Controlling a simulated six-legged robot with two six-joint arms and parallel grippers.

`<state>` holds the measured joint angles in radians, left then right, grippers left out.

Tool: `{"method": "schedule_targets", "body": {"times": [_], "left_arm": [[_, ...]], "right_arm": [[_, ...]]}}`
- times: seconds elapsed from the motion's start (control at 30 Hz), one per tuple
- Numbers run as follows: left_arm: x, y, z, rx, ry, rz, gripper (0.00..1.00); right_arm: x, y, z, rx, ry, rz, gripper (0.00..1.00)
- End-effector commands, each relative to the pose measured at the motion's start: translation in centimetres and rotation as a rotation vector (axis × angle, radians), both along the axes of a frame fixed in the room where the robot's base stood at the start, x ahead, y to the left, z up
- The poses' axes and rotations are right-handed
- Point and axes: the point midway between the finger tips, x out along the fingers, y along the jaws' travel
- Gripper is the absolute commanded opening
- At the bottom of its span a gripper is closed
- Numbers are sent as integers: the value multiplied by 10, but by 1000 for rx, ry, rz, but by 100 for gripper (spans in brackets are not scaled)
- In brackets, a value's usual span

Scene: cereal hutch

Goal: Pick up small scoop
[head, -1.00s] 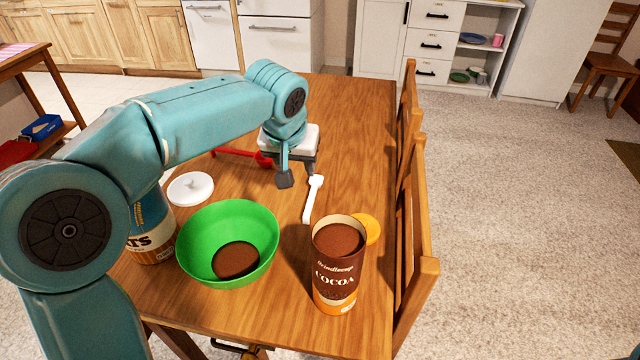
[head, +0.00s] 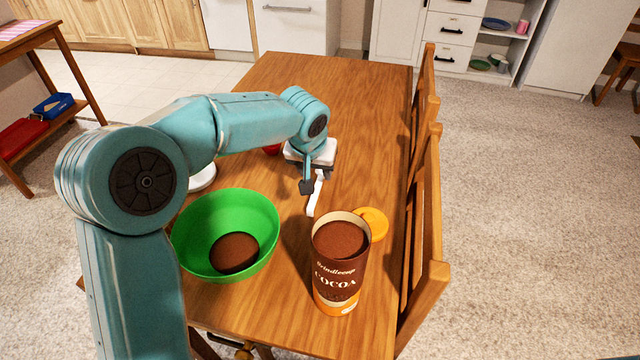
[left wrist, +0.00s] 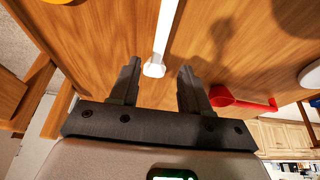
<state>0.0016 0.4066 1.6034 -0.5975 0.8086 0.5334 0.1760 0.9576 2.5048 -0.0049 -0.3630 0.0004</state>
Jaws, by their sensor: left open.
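In the left wrist view the open, empty jaws (left wrist: 159,78) point at the white scoop (left wrist: 163,35). One end of it lies in line with the gap between the fingers; I cannot tell the height left above it. A red scoop (left wrist: 240,102) lies beside one finger in that view; in the head view only a bit of red (head: 272,149) shows behind my arm. My right gripper is not in view.
The green bowl (head: 188,222) with brown powder stands left of the scoop. The open cocoa can (head: 336,285) stands in front, with an orange lid (head: 374,222) beside it. A white lid (head: 203,181) is partly hidden by my arm. Chairs (head: 425,220) line the right edge.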

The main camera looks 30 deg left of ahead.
Motion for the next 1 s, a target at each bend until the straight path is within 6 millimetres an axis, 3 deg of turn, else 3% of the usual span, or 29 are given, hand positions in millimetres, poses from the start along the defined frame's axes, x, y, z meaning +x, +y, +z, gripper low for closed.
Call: {"method": "schedule_targets", "body": {"times": [0.33,0.63,0.8,1.0], "left_arm": [[21,2,-44,0,2,0,47],[24,3,-49,0,-1,0,47],[24,3,-49,0,0,0,0],[24,3,-48,0,-1,0,0]], "right_arm": [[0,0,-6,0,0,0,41],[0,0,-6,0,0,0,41],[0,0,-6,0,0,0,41],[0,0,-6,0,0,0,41]]}}
